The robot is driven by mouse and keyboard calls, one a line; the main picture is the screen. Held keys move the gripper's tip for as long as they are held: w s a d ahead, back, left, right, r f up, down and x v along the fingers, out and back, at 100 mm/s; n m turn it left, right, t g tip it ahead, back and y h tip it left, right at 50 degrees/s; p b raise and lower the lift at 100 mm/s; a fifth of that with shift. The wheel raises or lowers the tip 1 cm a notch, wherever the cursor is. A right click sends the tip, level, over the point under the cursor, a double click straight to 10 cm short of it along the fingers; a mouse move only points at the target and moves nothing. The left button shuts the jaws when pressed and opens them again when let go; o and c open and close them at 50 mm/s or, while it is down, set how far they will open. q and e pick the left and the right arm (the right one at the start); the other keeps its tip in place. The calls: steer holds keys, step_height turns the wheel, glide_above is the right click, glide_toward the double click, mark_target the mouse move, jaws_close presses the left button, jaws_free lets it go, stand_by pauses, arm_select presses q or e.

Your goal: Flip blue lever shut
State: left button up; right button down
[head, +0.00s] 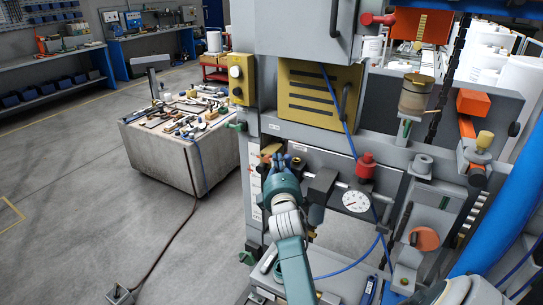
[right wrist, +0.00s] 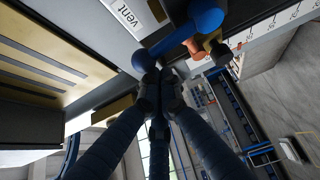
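The blue lever (right wrist: 182,38) shows in the right wrist view as a thick blue bar with rounded ends. It runs slanting from upper right to lower left, beside a white label reading "vent" (right wrist: 132,16). My right gripper (right wrist: 155,76) has its dark fingers drawn together, with the tips right at the lever's lower left end. Whether they touch it I cannot tell. In the head view, my right gripper (head: 284,164) is in front of the grey machine frame, below the yellow louvred panel. There the lever is mostly hidden by the gripper. My left gripper is not in view.
A pressure gauge (head: 356,201) and a red knob (head: 366,166) sit right of my right gripper. An orange-brown part (right wrist: 216,48) is beside the lever. A blue cable (head: 349,136) hangs across the machine.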

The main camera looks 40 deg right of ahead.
steer(key=shift+f, duration=0.15)
steer(key=shift+s+d+m+t+h+b, duration=0.3)
steer(key=shift+s+m+t+b, duration=0.1)
steer(key=shift+s+m+b, duration=0.65)
steer(key=shift+w, duration=0.2)
